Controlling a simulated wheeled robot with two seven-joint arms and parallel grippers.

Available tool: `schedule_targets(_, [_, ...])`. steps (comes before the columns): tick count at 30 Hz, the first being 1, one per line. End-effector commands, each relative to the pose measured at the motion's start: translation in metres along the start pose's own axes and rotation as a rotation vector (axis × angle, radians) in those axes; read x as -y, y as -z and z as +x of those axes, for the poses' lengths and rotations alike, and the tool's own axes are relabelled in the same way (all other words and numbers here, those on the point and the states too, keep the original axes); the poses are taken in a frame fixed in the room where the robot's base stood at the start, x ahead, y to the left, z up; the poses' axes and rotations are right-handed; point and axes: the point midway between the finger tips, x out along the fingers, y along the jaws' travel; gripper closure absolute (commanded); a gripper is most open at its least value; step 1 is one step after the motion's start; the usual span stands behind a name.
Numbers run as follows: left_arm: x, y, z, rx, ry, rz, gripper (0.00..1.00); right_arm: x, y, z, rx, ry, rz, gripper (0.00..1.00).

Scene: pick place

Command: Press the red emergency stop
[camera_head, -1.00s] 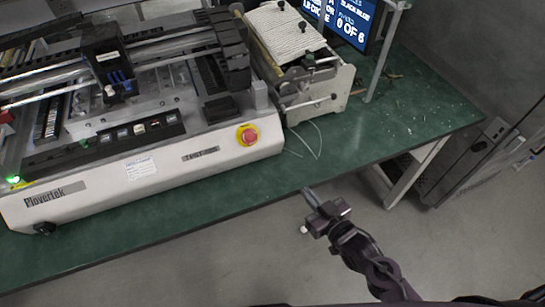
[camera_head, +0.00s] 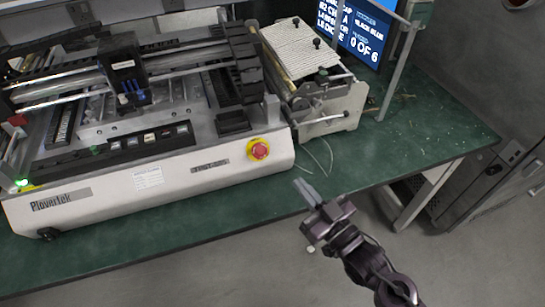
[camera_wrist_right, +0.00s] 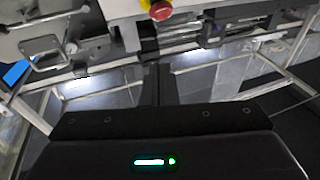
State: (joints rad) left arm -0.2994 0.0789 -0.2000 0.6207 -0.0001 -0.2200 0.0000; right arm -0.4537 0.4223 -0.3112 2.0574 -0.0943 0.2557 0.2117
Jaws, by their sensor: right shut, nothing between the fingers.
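The red emergency stop (camera_head: 260,150) is a round red button on a yellow base, on the front face of the white Plovertek machine (camera_head: 110,195), near its right end. It also shows at the top of the right wrist view (camera_wrist_right: 161,10). My right gripper (camera_head: 304,187) is shut and empty. In the head view it appears below and to the right of the button, clear of it, near the table's front edge. The fingers point up and to the left in that view. My left gripper is not in view.
The green table (camera_head: 405,150) has bare room right of the machine. A device with a ribbed white top (camera_head: 297,50) stands beside the machine, with thin wires (camera_head: 318,158) in front. A screen (camera_head: 360,35) and a metal post (camera_head: 398,70) stand behind. A grey cabinet (camera_head: 490,185) is at the right.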

Motion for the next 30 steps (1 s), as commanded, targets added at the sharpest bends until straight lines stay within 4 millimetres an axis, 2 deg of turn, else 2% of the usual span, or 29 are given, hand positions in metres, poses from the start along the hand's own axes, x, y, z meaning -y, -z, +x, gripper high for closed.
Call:
schedule_targets(8, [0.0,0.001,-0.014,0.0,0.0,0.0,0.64,-0.001,0.004,0.059,-0.005,-0.002,0.0,1.0])
schedule_targets(13, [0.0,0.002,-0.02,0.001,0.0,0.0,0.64,0.0,0.001,0.093,-0.001,0.0,0.0,1.0])
schedule_targets(15, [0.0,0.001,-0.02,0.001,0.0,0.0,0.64,-0.001,-0.01,0.099,0.002,-0.001,0.001,1.0])
schedule_targets(21, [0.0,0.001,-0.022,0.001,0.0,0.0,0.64,-0.001,-0.024,0.112,0.001,-0.001,-0.001,1.0])
schedule_targets(30, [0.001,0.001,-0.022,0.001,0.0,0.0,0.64,0.0,-0.028,0.115,0.0,0.0,-0.001,1.0])
